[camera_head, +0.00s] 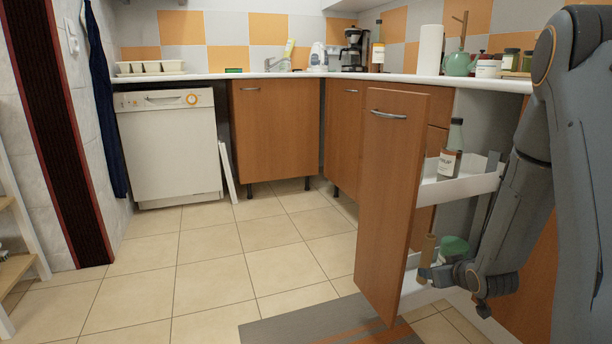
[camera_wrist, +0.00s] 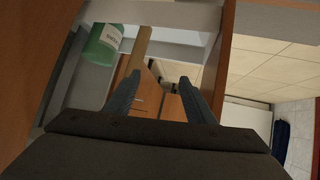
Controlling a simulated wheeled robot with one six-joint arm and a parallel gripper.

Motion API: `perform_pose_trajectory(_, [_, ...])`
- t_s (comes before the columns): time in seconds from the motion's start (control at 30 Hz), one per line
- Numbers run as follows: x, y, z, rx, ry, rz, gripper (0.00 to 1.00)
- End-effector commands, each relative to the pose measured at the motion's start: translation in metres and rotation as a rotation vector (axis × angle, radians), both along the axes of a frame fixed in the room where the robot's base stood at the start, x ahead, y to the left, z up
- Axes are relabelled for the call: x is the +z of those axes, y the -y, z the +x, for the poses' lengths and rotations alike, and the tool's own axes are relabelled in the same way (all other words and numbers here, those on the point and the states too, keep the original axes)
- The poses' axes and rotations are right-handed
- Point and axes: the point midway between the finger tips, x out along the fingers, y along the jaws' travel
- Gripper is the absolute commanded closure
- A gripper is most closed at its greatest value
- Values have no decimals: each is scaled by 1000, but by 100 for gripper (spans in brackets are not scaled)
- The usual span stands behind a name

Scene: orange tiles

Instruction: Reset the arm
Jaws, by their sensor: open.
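My arm comes in from the right of the head view and bends down to the open pull-out cabinet (camera_head: 388,200). My gripper (camera_head: 434,272) is low by its lower shelf, just behind the wooden front. In the wrist view my gripper (camera_wrist: 159,80) has its two fingers spread apart, with nothing visibly held between them. A tan upright piece (camera_wrist: 142,48) shows just beyond the left finger; I cannot tell whether they touch. A green labelled container (camera_wrist: 103,43) is to the left, and its green top also shows in the head view (camera_head: 454,244).
A bottle (camera_head: 451,150) stands on the upper shelf (camera_head: 462,188) of the pull-out, close to my arm. The counter above holds a teapot (camera_head: 459,64) and jars. A grey mat (camera_head: 290,328) lies below. The tiled floor (camera_head: 250,250) at left is clear.

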Motion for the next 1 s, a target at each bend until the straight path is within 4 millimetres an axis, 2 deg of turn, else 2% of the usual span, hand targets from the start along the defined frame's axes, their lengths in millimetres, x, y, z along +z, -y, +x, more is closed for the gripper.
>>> perform_pose_trajectory(0.03, [13, -13, -5, -7, -40, -8, 50])
perform_pose_trajectory(0.17, [33, -40, -32, -44, -165, -14, 50])
perform_pose_trajectory(0.27, [47, -63, -59, -69, -260, -9, 50])
perform_pose_trajectory(0.4, [66, -98, -106, -98, -396, 11, 50])
perform_pose_trajectory(0.6, [82, -135, -167, -119, -547, 41, 50])
perform_pose_trajectory(0.8, [94, -164, -217, -125, -657, 74, 50])
perform_pose_trajectory(0.93, [100, -181, -244, -118, -717, 91, 50])
perform_pose_trajectory(1.0, [107, -196, -246, -84, -721, 82, 50])
